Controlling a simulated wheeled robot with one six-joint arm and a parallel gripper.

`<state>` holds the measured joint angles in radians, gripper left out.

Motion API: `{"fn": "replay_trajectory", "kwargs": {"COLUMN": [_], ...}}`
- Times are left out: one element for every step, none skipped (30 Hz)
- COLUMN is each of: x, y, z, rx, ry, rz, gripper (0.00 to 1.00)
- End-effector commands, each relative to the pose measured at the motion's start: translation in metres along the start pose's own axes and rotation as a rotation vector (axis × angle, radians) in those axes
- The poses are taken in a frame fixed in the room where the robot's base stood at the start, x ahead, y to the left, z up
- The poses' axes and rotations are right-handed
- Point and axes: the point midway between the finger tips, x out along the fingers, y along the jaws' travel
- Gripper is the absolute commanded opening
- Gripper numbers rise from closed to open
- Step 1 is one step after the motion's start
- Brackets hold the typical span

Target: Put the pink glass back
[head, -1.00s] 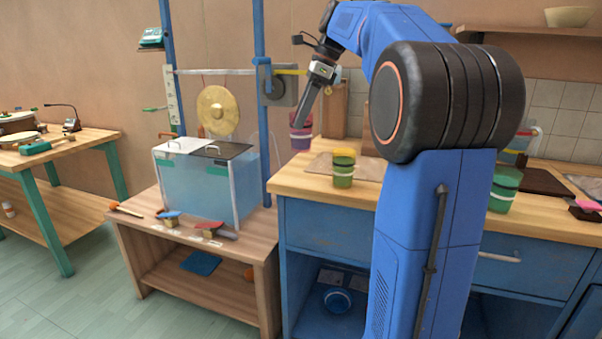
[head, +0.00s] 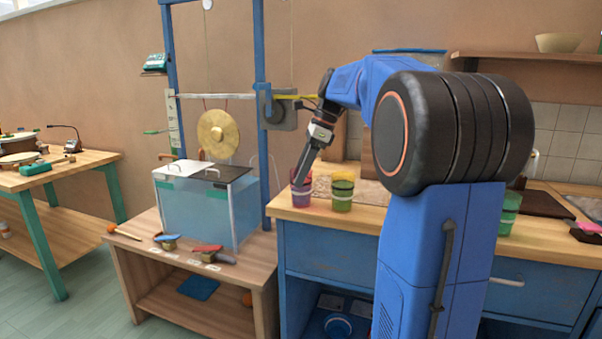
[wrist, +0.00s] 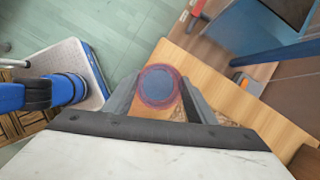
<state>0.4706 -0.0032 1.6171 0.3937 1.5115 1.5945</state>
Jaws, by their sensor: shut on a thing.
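The pink glass (head: 301,194) is at the left end of the wooden counter (head: 330,216) in the head view, upright, with a pale band round it. My gripper (head: 299,181) reaches down to its rim from above and is shut on it. In the wrist view the pink glass (wrist: 159,87) shows from above between the two fingers, with a bluish disc inside its pink ring. Its base appears at counter height; whether it bears on the counter is hard to tell.
Another green glass (head: 507,212) is farther right, beyond my arm. A water tank (head: 205,200) and a gong (head: 218,134) are to the left, beside a blue post (head: 262,140).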

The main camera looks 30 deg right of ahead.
Motion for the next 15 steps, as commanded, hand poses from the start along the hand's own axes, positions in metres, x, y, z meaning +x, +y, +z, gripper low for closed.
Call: {"fn": "replay_trajectory", "kwargs": {"x": [-0.0005, -0.0006, -0.0005, -0.0003, 0.0002, 0.0011, 0.0018, 0.002, 0.0018, 0.0018, 0.0018, 0.0018, 0.0017, 0.0017, 0.0017], "y": [0.0, 0.0, 0.0, 0.0, 0.0, 0.0, 0.0, -0.0001, -0.0001, -0.0001, -0.0001, -0.0001, -0.0001, -0.0001, -0.0001], "z": [0.0003, 0.0003, 0.0003, 0.0002, 0.0, -0.0004, -0.0007, -0.0008, -0.0007, -0.0007, -0.0007, -0.0007, -0.0007, -0.0007, -0.0007], "rx": [0.0, 0.0, 0.0, 0.0, 0.0, 0.0, 0.0, 0.0, 0.0, 0.0, 0.0, 0.0, 0.0, 0.0, 0.0], "ry": [0.0, 0.0, 0.0, 0.0, 0.0, 0.0, 0.0, 0.0, 0.0, 0.0, 0.0, 0.0, 0.0, 0.0, 0.0], "rz": [-0.001, -0.001, -0.001, -0.001, 0.0, 0.0, 0.0, 0.0, 0.0, 0.0, 0.0, 0.0, 0.0, 0.0, 0.0], "gripper": [0.0, 0.0, 0.0, 0.0, 0.0, 0.0, 0.0, 0.55, 0.65, 0.69, 0.69, 0.69, 0.69, 0.69, 0.69]}}
